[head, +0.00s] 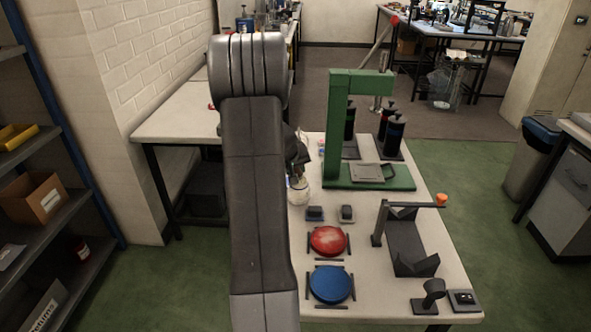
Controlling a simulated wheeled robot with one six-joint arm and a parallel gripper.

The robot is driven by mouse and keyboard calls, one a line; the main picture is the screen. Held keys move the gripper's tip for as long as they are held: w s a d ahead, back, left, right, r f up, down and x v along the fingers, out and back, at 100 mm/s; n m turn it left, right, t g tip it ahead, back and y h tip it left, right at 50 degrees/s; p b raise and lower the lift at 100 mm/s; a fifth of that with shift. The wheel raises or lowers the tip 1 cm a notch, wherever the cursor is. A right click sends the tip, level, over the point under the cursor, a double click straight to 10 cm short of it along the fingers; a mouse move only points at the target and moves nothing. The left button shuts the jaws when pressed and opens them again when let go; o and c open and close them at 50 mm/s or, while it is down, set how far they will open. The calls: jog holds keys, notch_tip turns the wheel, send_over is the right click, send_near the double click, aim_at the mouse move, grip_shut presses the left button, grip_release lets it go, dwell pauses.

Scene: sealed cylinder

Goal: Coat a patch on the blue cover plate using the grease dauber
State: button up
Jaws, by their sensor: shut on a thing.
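The blue cover plate (331,285) is a round disc lying flat near the front left of the table, between dark bars. My gripper (299,158) is partly hidden behind my own arm, above a small whitish jar (298,190) at the table's left side. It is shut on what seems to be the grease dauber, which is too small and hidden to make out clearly. The gripper is well behind the blue plate and apart from it.
A red round plate (327,241) lies just behind the blue one. A green press frame (372,180) stands at the back, with dark bottles (391,134) behind it. A dark cradle with a bar (408,243) is to the right. Two small dark blocks (330,213) sit behind the red plate.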

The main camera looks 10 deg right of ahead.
jog(key=shift+f+b, duration=0.55)
jog(key=shift+b, duration=0.1)
dwell(0.7)
dwell(0.5)
jog(key=shift+r+p, duration=2.55)
jog(key=shift+r, duration=1.05)
jog(key=shift+f, duration=0.1)
